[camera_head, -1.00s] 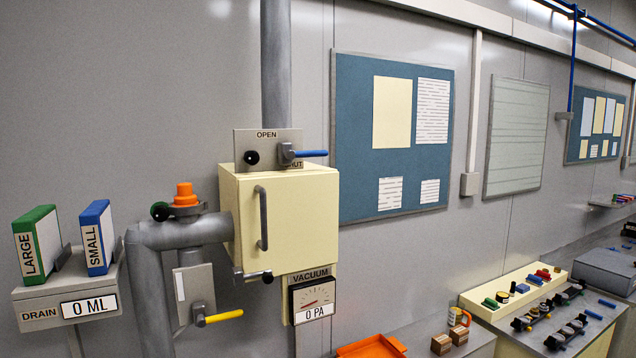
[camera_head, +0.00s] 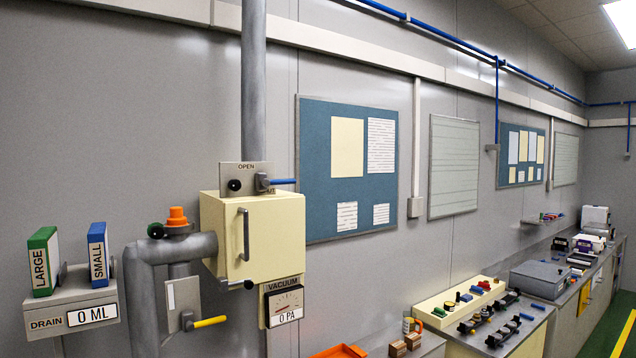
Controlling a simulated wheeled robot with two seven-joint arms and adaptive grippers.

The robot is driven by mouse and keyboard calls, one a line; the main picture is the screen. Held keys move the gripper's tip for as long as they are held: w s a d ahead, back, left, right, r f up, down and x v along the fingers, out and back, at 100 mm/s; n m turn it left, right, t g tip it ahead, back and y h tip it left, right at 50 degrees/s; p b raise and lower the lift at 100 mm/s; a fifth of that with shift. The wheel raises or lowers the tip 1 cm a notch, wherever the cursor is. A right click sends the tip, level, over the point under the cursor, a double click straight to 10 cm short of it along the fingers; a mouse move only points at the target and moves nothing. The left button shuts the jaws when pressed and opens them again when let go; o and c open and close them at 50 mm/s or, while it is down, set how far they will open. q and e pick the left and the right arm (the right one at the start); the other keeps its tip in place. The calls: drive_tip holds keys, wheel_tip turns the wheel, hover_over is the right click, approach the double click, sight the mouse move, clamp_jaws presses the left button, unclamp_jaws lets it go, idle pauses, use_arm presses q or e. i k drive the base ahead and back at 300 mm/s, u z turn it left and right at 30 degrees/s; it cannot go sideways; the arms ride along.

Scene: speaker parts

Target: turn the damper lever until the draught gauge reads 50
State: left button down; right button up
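A blue-handled lever (camera_head: 283,181) sticks out to the right from a plate marked OPEN (camera_head: 245,177) at the foot of the vertical grey duct (camera_head: 254,90). The lever lies about level. Below is a cream box (camera_head: 272,235) with a grey handle (camera_head: 244,234); its door looks shut. No label says damper or draught. Neither of my grippers is in view.
A yellow lever (camera_head: 209,322) sits on the pipe at left. A drain shelf (camera_head: 73,303) with green LARGE and blue SMALL blocks reads 0 ML. Benches (camera_head: 520,330) with small parts run along the right wall. Green floor shows at far right.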

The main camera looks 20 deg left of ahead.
sight(265, 182)
drive_tip(key=z, duration=0.05)
drive_tip(key=i, duration=0.8)
drive_tip(key=u, duration=0.6)
drive_tip(key=i, duration=0.65)
drive_tip(key=u, duration=0.7)
